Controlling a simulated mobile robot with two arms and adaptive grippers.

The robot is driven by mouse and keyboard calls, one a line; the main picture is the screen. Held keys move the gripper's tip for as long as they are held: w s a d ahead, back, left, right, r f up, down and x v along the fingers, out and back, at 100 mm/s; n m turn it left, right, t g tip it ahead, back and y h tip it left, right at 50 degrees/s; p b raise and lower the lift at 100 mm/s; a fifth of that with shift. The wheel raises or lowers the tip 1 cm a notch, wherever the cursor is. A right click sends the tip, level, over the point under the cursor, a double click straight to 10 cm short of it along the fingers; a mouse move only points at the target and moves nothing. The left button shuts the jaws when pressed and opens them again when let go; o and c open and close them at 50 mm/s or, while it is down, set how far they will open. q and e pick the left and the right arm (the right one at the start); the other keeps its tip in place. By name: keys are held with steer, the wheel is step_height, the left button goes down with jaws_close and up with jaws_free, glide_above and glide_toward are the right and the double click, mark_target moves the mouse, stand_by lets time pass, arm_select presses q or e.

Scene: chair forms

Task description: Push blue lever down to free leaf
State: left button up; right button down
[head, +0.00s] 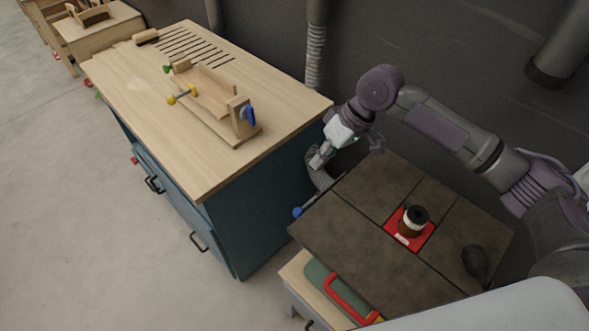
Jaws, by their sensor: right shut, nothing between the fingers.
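The blue lever (249,114) is on an upright wooden block (238,112) at the near right end of a wooden fixture on the workbench. It is small in the picture, and its exact angle is hard to read. A flat wooden board (205,92) in the fixture may be the leaf; I cannot tell whether it is held. A rod with yellow ends (181,95) and a green knob (167,69) are at the fixture's left. My right gripper (317,160) is shut and empty, beyond the workbench's right edge, apart from the lever. My left gripper is not in view.
The workbench (140,90) has a slotted area at the back and blue sides. A dark table (350,215) at right holds a dark jar (413,221) on a red mat (392,234) and a dark rounded object (475,262).

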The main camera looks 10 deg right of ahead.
steer(key=p, duration=0.3)
glide_above(308, 205)
steer(key=w+a, duration=0.2)
step_height(308, 205, down, 7)
steer(key=f, duration=0.1)
steer(key=s+f+p, duration=0.1)
steer(key=f, duration=0.1)
steer(key=s+f, duration=0.1)
steer(key=shift+s+d+f+p, duration=0.1)
steer(key=shift+d+f+p, duration=0.1)
steer(key=shift+p, duration=0.15)
steer(key=shift+f, duration=0.1)
steer(key=shift+a, duration=0.1)
